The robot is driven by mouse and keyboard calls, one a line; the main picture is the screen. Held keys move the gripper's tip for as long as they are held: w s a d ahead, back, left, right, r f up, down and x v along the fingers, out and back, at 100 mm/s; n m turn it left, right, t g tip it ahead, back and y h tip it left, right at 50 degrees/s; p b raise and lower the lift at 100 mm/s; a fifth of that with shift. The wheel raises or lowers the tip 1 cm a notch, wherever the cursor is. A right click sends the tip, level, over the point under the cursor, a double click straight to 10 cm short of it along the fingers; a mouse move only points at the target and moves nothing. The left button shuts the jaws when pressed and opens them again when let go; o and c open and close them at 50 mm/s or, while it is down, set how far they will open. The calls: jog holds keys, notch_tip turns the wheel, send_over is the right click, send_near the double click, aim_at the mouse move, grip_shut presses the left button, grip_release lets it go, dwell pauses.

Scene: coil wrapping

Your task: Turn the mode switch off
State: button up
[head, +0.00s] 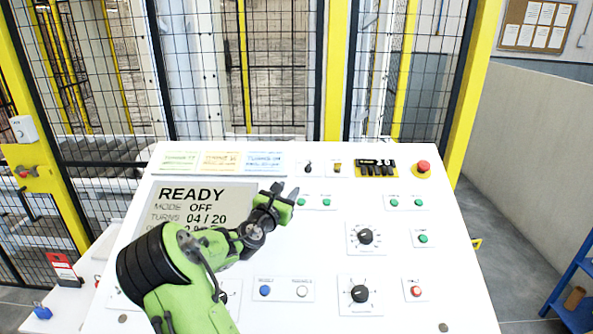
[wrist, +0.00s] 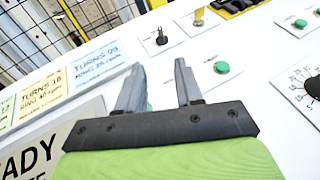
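The display (head: 205,208) reads READY, MODE OFF, TURNS 04 / 20; its lower part is hidden behind my arm. A small black switch (head: 308,168) sits on a white plate at the panel's top; it also shows in the wrist view (wrist: 161,38), with its lever upright. Its label is too small to read, so I cannot tell if it is the mode switch. My gripper (head: 284,191) is open and empty, just below and left of that switch in the head view. In the wrist view its two fingers (wrist: 160,66) stand apart below the switch, not touching it.
A yellow key-like switch (head: 337,168) stands right of the black one. Green buttons (head: 326,202) lie close to my fingers. Two black dials (head: 365,236) (head: 360,293), a red mushroom button (head: 424,166) and a blue button (head: 265,291) are on the panel. Mesh fencing stands behind.

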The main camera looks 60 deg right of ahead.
aim_at(308, 168)
jog(key=d, duration=0.4)
jog(key=w+d+p, duration=0.1)
jog(key=d, duration=0.4)
jog(key=d+p, duration=0.1)
jog(key=d, duration=0.4)
jog(key=shift+w+d, duration=0.15)
jog(key=shift+w, duration=0.05)
jog(key=shift+c, duration=0.5)
grip_shut()
jog(key=shift+s+r+n+t+p, duration=0.1)
jog(key=shift+s+n+t+p, duration=0.15)
jog(key=shift+n+t+p, duration=0.55)
jog(key=n+t+p, duration=0.1)
jog(key=n+t+y+p, duration=0.1)
jog(key=t, duration=0.1)
jog(key=shift+s+r+n, duration=0.15)
jog(key=shift+n, duration=0.25)
jog(key=shift+d+f+n+t+y+p, duration=0.1)
jog(key=shift+f+n+t+y+p, duration=0.15)
jog(key=shift+n+t+p, duration=0.5)
jog(key=shift+t, duration=0.25)
jog(key=shift+o, duration=0.5)
grip_release()
